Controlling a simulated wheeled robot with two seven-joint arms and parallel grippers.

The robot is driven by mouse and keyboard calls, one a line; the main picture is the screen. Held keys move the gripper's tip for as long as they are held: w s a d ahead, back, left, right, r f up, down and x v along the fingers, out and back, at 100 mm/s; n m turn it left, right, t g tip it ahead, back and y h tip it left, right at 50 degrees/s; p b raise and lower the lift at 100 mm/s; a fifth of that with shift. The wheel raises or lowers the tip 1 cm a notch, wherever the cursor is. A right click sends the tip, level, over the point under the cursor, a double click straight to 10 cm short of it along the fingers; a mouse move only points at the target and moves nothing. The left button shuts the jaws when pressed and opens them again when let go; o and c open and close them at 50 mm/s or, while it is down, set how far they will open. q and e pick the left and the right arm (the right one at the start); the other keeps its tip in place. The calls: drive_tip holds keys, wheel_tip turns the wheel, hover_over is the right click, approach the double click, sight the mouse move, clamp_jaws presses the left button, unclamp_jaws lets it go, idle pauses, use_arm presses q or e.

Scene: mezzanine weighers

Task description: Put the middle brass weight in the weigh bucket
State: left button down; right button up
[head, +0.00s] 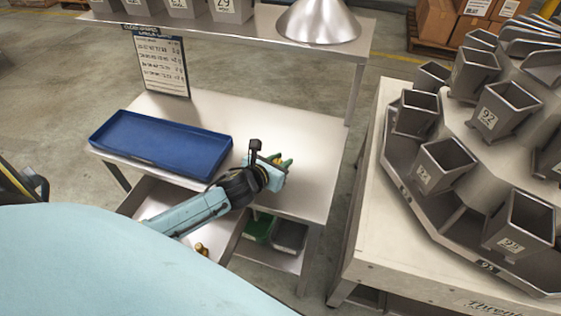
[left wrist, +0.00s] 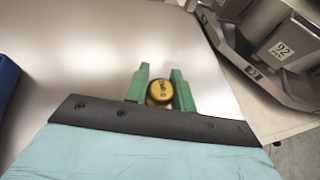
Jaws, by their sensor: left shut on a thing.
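My left gripper (head: 279,160) is over the right part of the steel table, its green fingers shut on a brass weight (left wrist: 160,91). In the left wrist view the weight's round, marked top shows between the fingertips (left wrist: 160,88). Its lower part is hidden, and I cannot tell whether it touches the table. More brass (head: 201,249) shows in the open drawer below, partly hidden by my arm. My right gripper is out of view.
A blue tray (head: 165,143) lies on the left of the steel table (head: 305,190). A raised shelf (head: 265,22) with a metal cone (head: 318,22) spans the back. A gap separates the table from the weigher (head: 375,205). Green and grey bins sit below.

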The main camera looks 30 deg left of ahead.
use_arm(q)
drive_tip(key=shift+r, duration=0.15)
drive_tip(key=c, duration=1.5)
unclamp_jaws()
drive_tip(key=shift+f, duration=0.2)
drive_tip(key=shift+c, duration=0.2)
drive_tip(key=o, duration=0.4)
drive_tip(key=shift+c, duration=0.2)
drive_tip(key=shift+r, duration=0.1)
